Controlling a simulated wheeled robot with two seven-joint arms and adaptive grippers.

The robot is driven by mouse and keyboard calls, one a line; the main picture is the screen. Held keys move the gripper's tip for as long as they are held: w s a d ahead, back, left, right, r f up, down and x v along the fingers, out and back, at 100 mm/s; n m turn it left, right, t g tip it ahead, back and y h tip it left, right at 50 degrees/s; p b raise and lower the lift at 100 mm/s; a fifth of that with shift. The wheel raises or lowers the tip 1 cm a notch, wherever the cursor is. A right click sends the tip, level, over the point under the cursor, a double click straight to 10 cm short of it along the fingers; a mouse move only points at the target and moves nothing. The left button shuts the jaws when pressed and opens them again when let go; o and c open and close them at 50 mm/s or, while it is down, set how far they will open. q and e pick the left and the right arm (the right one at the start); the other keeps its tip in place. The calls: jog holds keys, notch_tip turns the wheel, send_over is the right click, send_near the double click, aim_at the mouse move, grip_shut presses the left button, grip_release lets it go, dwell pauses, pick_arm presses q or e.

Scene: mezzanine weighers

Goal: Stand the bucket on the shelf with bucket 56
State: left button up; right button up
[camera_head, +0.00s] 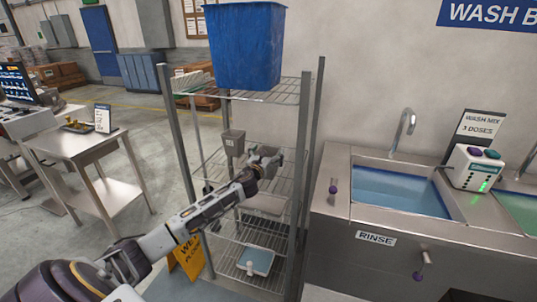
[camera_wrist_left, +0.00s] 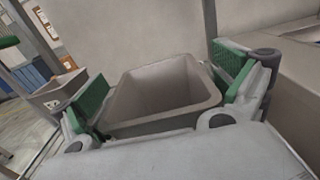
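My left gripper (camera_head: 264,160) reaches into the wire rack at the middle shelf. In the left wrist view, the green finger pads of the left gripper (camera_wrist_left: 165,82) stand on either side of a grey, empty, open-topped bucket (camera_wrist_left: 165,92) and appear to press on its walls. In the head view this bucket is mostly hidden by the gripper. A second grey bucket (camera_head: 233,142) with a small label is just left of the gripper; it also shows at the left of the wrist view (camera_wrist_left: 60,90). Its number is too small to read. My right gripper is out of view.
A large blue bin (camera_head: 245,45) sits on top of the wire rack (camera_head: 185,130). A grey tray-like item (camera_head: 265,204) is below the gripper, and a blue tray (camera_head: 258,260) is on the bottom shelf. A steel sink unit (camera_head: 335,225) stands close on the right.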

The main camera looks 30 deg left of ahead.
pick_arm(q)
jog(key=v, duration=1.2)
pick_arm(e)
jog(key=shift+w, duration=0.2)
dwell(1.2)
pick_arm(q)
jog(key=shift+r, duration=0.1)
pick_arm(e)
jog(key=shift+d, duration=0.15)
